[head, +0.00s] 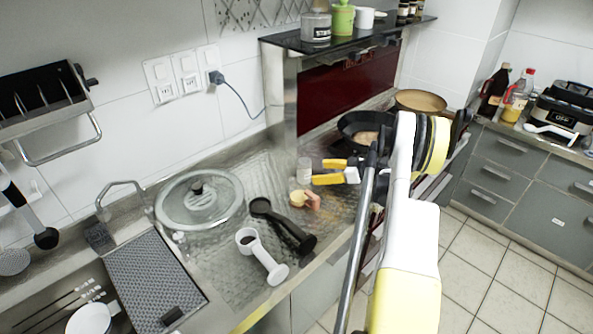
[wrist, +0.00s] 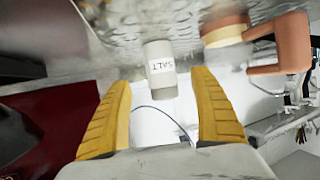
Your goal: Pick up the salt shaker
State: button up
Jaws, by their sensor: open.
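The salt shaker (head: 304,169) is a small pale cylinder standing on the steel counter in the head view. In the wrist view the salt shaker (wrist: 160,66) shows a white label reading SALT, and the picture is upside down. My gripper (head: 318,172) has two yellow fingers pointing left at the shaker. In the wrist view my gripper (wrist: 162,82) is open, with one finger on each side of the shaker's line. The shaker appears at or just beyond the fingertips. I cannot tell whether either finger touches it.
A brown cup-like object (head: 307,199) stands close in front of the shaker. A black ladle-like tool (head: 283,226), a white tool (head: 261,257) and a glass lid (head: 199,199) lie on the counter to the left. A frying pan (head: 362,128) is behind my gripper.

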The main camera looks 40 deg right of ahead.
aim_at(304, 172)
jog(key=shift+w+a+f+b, duration=0.4)
jog(key=shift+w+f, duration=0.15)
jog(key=shift+w, duration=0.15)
jog(key=b+x, duration=0.2)
jog(key=x, duration=0.3)
jog(key=shift+w+a, duration=0.1)
jog(key=shift+w, duration=0.15)
jog(key=c, duration=1.3)
